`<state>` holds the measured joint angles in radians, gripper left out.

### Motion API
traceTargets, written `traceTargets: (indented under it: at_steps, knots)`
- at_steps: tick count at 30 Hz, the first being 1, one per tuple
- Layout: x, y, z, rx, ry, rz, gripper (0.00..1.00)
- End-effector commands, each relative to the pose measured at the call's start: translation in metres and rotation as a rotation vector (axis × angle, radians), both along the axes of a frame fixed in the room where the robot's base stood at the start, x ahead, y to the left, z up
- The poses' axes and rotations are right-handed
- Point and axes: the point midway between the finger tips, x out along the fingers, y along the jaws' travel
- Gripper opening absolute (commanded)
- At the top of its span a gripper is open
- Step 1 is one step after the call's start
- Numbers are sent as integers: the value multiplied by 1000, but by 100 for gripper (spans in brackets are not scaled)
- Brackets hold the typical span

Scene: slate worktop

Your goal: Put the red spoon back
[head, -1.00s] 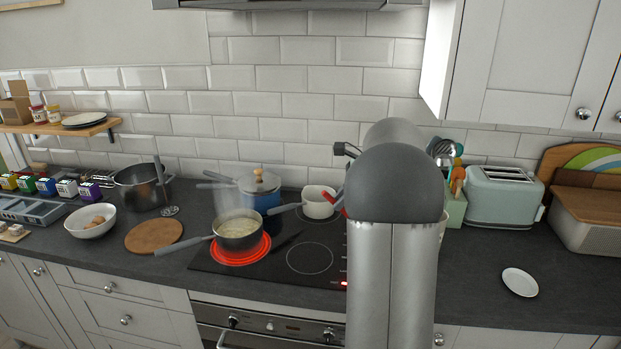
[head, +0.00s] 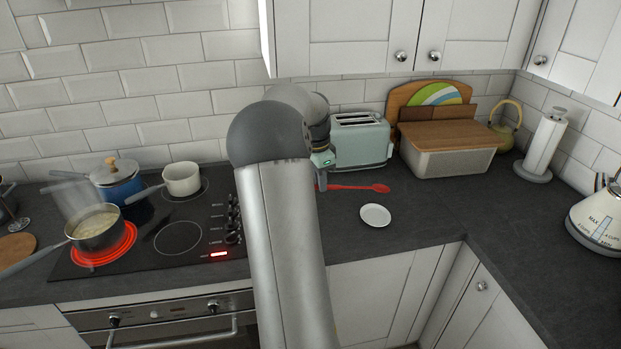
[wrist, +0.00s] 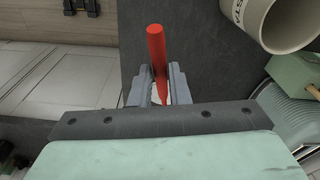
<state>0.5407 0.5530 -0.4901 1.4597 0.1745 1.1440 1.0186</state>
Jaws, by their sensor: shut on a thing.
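The red spoon (head: 358,187) is in my gripper (head: 321,184), held roughly level, with its bowl end pointing right in the head view. It shows behind the small white saucer (head: 375,215) and in front of the toaster; its height over the worktop is hard to tell. In the wrist view, the spoon's red handle (wrist: 157,55) runs between the two grey fingers of my gripper (wrist: 160,88), which are shut on it. The spoon's bowl is out of sight there. My arm hides part of the worktop behind it in the head view.
A mint toaster (head: 360,140) and a bread bin (head: 448,160) stand behind. The hob at left has a glowing ring under a steaming pan (head: 95,230). In the wrist view, a pale round container (wrist: 280,22) and green box (wrist: 298,78) are at right.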

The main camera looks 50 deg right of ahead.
Motion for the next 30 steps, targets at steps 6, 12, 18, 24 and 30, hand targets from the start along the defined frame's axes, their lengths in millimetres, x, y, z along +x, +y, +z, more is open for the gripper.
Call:
traceTargets:
  at_steps: [6,12,18,24,30]
  knots:
    - [0,0,0,0,-1,0,0]
    - [1,1,2,0,0,0,0]
    - [1,1,-11,0,0,0,0]
    - [1,1,-27,0,0,0,0]
    - [1,1,-43,0,0,0,0]
